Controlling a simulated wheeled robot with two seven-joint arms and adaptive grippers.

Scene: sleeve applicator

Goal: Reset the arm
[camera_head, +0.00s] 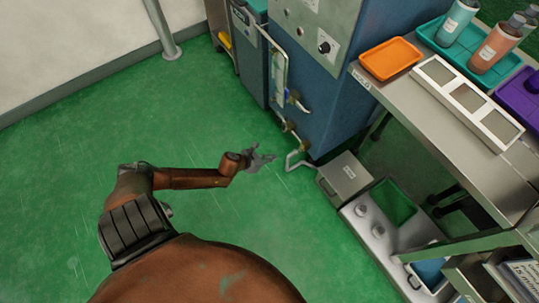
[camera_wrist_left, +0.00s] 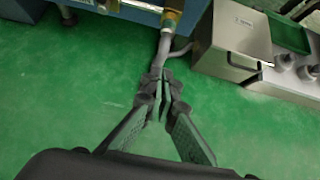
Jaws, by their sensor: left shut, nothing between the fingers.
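My left arm reaches out over the green floor in the head view, with its brown links bent. My left gripper (camera_head: 262,158) is at the end of it, over the floor just in front of the blue machine. In the left wrist view the gripper (camera_wrist_left: 163,85) is shut and empty, with its dark fingers meeting in front of a grey pipe. My right arm and right gripper are not in view.
A blue machine (camera_head: 318,95) with pipes and valves stands ahead. A metal box (camera_head: 346,176) sits right of the gripper. A steel table (camera_head: 450,130) holds an orange tray (camera_head: 390,58) and bottles (camera_head: 497,43). The green floor (camera_head: 70,160) at left is clear.

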